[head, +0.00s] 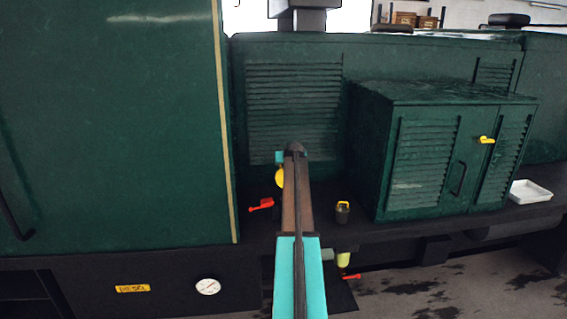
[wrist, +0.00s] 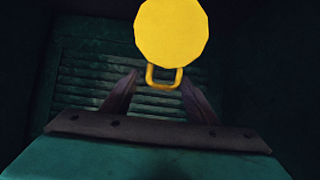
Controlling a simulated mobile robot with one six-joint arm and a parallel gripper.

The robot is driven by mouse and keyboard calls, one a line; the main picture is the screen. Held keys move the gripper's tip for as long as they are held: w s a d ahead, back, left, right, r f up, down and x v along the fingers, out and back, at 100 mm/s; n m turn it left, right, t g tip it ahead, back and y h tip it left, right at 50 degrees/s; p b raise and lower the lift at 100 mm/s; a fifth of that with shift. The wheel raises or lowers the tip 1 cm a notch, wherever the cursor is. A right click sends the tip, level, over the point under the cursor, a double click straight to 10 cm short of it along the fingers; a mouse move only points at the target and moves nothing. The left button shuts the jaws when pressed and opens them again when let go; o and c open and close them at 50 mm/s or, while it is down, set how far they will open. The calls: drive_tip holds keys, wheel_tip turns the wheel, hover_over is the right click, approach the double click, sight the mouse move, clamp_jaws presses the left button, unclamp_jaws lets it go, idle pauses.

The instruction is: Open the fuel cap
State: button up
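The fuel cap looks to be the yellow round cap (wrist: 171,32) with a small loop handle (wrist: 163,79) on its lower edge. In the wrist view it stands at the top centre, its loop between or just beyond my fingertips. My gripper (wrist: 159,80) is open, with one dark finger on each side and nothing visibly held. I cannot tell whether the fingers touch the loop. In the head view the yellow cap (head: 280,177) shows just left of my arm, which partly hides it. My gripper's fingers are hidden there by my arm.
A red lever (head: 261,205) lies left of my arm, and a small dark can (head: 342,212) stands right of it on the black running board. A green louvred cabinet (head: 440,150) with a yellow latch (head: 486,140) and a white tray (head: 530,193) are at the right.

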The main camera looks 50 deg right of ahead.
drive_tip(key=shift+o, duration=0.4)
drive_tip(key=shift+w+a, duration=0.1)
drive_tip(key=shift+w, duration=0.1)
drive_tip(key=shift+s+r, duration=0.1)
drive_tip(key=b+v, duration=0.5)
drive_tip(key=v, duration=0.8)
drive_tip(key=shift+s+a+r, duration=0.2)
drive_tip(key=shift+a, duration=0.05)
